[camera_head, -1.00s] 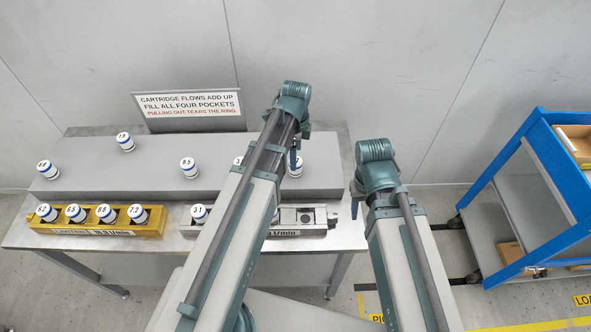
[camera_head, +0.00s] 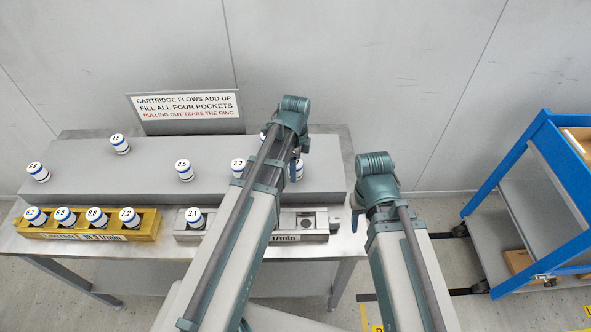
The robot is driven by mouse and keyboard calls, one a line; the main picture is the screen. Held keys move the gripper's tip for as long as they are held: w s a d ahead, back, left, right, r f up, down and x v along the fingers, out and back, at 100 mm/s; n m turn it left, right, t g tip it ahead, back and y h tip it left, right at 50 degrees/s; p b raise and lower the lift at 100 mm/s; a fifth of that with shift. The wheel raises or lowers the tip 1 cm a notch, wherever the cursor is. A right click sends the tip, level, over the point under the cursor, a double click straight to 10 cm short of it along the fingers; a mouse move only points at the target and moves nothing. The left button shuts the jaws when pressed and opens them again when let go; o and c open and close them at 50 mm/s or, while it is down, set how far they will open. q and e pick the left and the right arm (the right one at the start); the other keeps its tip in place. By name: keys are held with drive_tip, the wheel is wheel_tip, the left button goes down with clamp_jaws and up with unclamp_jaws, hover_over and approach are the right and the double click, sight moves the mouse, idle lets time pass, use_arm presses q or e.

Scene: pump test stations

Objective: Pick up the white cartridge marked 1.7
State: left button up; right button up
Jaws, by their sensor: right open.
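White cartridges with blue bands stand on the grey raised shelf (camera_head: 90,180). One at the back (camera_head: 120,143) has a mark that starts with 1, but its second digit is unclear. Others are at the far left (camera_head: 38,171), in the middle, marked 8.5 (camera_head: 185,170), and beside my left arm (camera_head: 238,168). One more cartridge (camera_head: 299,171) is partly hidden behind my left gripper (camera_head: 294,168), with its mark covered. My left gripper points down there; its fingers are mostly hidden, and I cannot tell whether it touches it. My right gripper (camera_head: 356,218) is open, right of the table.
A yellow tray (camera_head: 148,226) holds several cartridges at the front left. A grey tray (camera_head: 318,237) holds one marked 3.1 (camera_head: 195,218); my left arm covers part of it. A sign (camera_head: 187,105) stands behind the shelf. A blue cart (camera_head: 540,180) is at the right.

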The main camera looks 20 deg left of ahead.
use_arm(q)
clamp_jaws()
